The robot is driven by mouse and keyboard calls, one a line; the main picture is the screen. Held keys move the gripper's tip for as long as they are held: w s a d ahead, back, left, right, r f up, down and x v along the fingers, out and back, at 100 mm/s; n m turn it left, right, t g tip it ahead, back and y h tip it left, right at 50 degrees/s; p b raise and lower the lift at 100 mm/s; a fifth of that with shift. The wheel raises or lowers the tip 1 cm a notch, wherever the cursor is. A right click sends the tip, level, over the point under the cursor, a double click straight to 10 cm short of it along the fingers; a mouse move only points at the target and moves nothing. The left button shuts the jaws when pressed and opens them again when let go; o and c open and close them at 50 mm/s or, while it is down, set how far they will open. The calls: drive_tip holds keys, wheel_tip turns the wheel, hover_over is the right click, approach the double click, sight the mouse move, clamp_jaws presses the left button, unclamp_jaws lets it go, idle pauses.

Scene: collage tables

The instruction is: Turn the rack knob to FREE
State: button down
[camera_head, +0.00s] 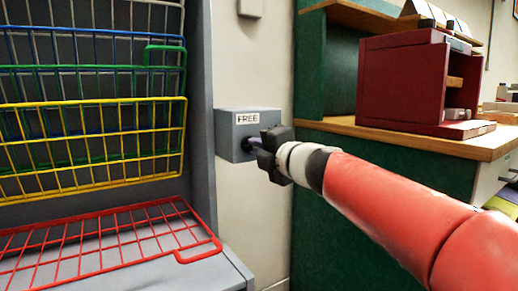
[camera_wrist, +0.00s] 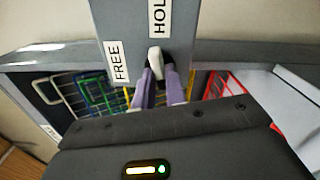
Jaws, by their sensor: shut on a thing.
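The grey knob box (camera_head: 234,131) is on the wall right of the rack, with a FREE label (camera_head: 248,118) on its front. The wrist view shows the box face (camera_wrist: 113,18) with a FREE label (camera_wrist: 118,61) at left and a partly cut-off label reading HOL (camera_wrist: 160,15) above the knob. The pale knob (camera_wrist: 156,56) has a dark base and sits between the purple fingers of my gripper (camera_wrist: 161,76), which is shut on it. Its pale end lies below the HOL label and right of FREE. In the head view my gripper (camera_head: 254,143) hides the knob.
Yellow (camera_head: 95,178), green and blue wire shelves hang upright at left. A red wire shelf (camera_head: 110,240) lies flat below them. At right, a dark red cabinet (camera_head: 400,80) stands on a green counter with a wooden top (camera_head: 400,137).

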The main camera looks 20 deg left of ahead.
drive_tip(key=shift+f+n+b, duration=0.1)
drive_tip(key=shift+n+b, duration=1.35)
drive_tip(key=shift+n, duration=6.15)
drive_tip(key=c, duration=1.4)
unclamp_jaws()
drive_tip(key=shift+c, duration=0.2)
drive_tip(key=shift+d, duration=0.1)
drive_tip(key=v, duration=0.7)
drive_tip(key=shift+s+d+b, duration=0.2)
drive_tip(key=shift+d+b, duration=0.05)
drive_tip(key=shift+b, duration=0.05)
